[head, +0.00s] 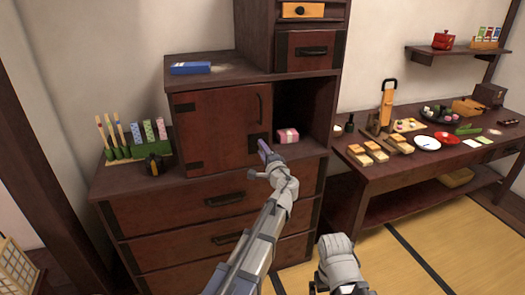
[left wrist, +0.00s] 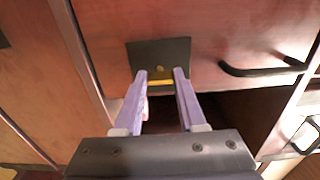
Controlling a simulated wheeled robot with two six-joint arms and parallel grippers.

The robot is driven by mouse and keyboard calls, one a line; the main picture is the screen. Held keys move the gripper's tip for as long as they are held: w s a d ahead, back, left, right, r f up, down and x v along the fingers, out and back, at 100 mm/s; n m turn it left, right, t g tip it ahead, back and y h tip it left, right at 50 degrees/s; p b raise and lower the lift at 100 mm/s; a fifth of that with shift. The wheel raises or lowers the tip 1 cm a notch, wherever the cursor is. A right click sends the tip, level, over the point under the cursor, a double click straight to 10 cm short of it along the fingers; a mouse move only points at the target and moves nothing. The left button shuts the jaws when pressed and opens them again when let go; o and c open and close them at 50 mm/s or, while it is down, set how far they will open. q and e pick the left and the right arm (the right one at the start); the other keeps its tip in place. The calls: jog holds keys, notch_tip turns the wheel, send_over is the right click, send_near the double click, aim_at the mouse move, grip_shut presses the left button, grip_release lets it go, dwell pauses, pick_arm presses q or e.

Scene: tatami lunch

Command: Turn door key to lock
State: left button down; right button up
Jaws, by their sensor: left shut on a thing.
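The dark red cabinet door (head: 215,122) is closed over the left part of the cabinet. It has a black handle (head: 260,108) and a black lock plate (head: 254,142) near its right edge. In the left wrist view the lock plate (left wrist: 160,54) has a small yellow key (left wrist: 160,82) in front of it. My left gripper (head: 264,147) is at the plate, with its purple fingers (left wrist: 161,78) on either side of the key, shut on it. The key is hidden by the gripper in the head view.
An open compartment right of the door holds a pink box (head: 288,136). A blue box (head: 191,68) lies on the cabinet top. Drawers (head: 215,200) are below. A side table (head: 370,196) with food stands at right. Tatami floor (head: 400,262) is clear in front.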

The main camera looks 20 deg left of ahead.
dwell(0.4)
pick_arm(q)
jog(key=shift+c, duration=2.4)
grip_release()
jog(key=shift+s, duration=0.1)
jog(key=v, duration=0.7)
jog(key=shift+s+d, duration=0.2)
jog(key=shift+s, duration=0.05)
jog(key=x, duration=0.7)
jog(key=shift+w+a, duration=0.2)
jog(key=shift+w, duration=0.15)
